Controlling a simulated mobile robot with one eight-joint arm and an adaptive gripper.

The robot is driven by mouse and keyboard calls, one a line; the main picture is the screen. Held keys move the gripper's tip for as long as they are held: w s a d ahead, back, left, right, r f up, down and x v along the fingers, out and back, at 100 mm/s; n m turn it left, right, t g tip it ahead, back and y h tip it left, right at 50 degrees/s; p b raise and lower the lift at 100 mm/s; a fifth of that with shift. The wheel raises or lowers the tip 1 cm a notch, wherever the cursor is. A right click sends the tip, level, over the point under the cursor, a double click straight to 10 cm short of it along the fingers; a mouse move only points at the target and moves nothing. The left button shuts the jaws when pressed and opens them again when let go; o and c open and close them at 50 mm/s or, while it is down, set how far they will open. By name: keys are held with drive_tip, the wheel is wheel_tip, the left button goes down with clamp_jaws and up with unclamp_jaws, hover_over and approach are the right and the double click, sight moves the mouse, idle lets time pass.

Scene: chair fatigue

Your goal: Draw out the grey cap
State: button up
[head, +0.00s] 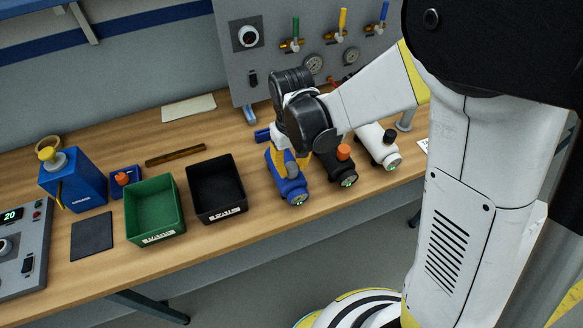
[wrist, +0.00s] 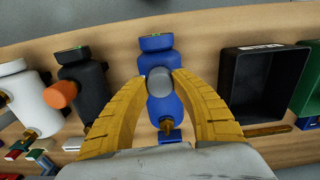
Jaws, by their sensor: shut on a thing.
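The grey cap (wrist: 158,82) sits on top of a blue cylindrical unit (wrist: 157,44) in the wrist view. In the head view the grey cap (head: 291,166) shows in part beside my gripper, above the blue unit (head: 291,190). My gripper (wrist: 159,77) has its yellow fingers shut on the cap, one on each side. Whether the cap has lifted from the unit cannot be told.
A black unit with an orange cap (head: 343,152) and a white unit with a black cap (head: 389,136) stand close on the right. A black bin (head: 216,213) and a green bin (head: 155,233) stand left. Behind is a grey valve panel (head: 268,60).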

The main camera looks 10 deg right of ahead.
drive_tip(key=shift+r, duration=0.1)
drive_tip(key=shift+r+p, duration=1)
drive_tip(key=shift+r, duration=0.5)
clamp_jaws()
drive_tip(key=shift+r+p, duration=1.3)
drive_tip(key=shift+r, duration=0.75)
